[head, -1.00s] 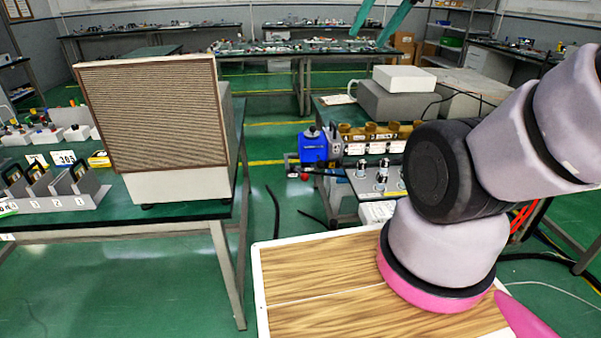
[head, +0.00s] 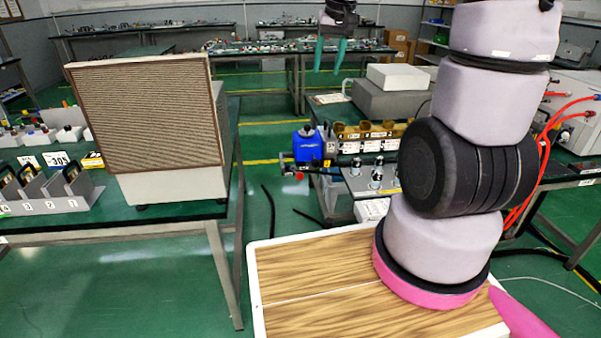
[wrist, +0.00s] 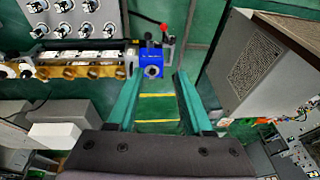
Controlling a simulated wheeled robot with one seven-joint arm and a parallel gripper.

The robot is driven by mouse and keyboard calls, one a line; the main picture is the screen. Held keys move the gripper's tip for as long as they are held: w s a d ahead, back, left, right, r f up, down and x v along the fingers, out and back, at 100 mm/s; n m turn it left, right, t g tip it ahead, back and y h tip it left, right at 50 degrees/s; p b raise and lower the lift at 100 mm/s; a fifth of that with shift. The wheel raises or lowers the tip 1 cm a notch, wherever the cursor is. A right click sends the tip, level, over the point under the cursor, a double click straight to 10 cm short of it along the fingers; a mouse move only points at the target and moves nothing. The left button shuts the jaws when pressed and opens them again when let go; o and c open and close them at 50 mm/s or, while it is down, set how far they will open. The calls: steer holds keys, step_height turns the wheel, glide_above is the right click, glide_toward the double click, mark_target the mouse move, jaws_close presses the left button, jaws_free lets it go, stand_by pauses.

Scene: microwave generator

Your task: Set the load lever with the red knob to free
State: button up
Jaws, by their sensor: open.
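The red knob (head: 299,176) of the load lever shows small beside a blue unit (head: 307,146) on the right bench. In the wrist view the red knob (wrist: 164,27) is beyond the blue unit (wrist: 151,62), near the top. The lever's shaft and any position marks are too small to read. My gripper (head: 330,55) is high in the head view, its teal fingers pointing down, apart from the bench. In the wrist view my gripper (wrist: 158,82) is open and empty, with the blue unit seen between and beyond its fingertips.
A tall box with a ribbed front (head: 150,115) stands on the left bench, also at right in the wrist view (wrist: 255,62). A brass-coloured row of fittings (head: 372,128) adjoins the blue unit. A grey box (head: 390,98) sits behind. Green floor lies between the benches.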

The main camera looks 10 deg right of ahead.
steer(key=w+f+n+g, duration=0.1)
steer(key=w+f, duration=0.3)
steer(key=f, duration=0.3)
steer(key=w+f+g, duration=0.1)
steer(key=w+f, duration=0.3)
steer(key=f, duration=0.4)
steer(key=n+g+y, duration=0.1)
glide_toward(294, 172)
step_height(294, 172, up, 3)
steer(key=s+d, duration=0.2)
steer(key=d, duration=0.1)
steer(key=a+f, duration=0.1)
steer(key=f, duration=0.6)
steer(key=a+f, duration=0.1)
steer(key=f, duration=0.3)
steer(key=shift+a+f, duration=0.25)
steer(key=shift+a, duration=0.1)
jaws_close()
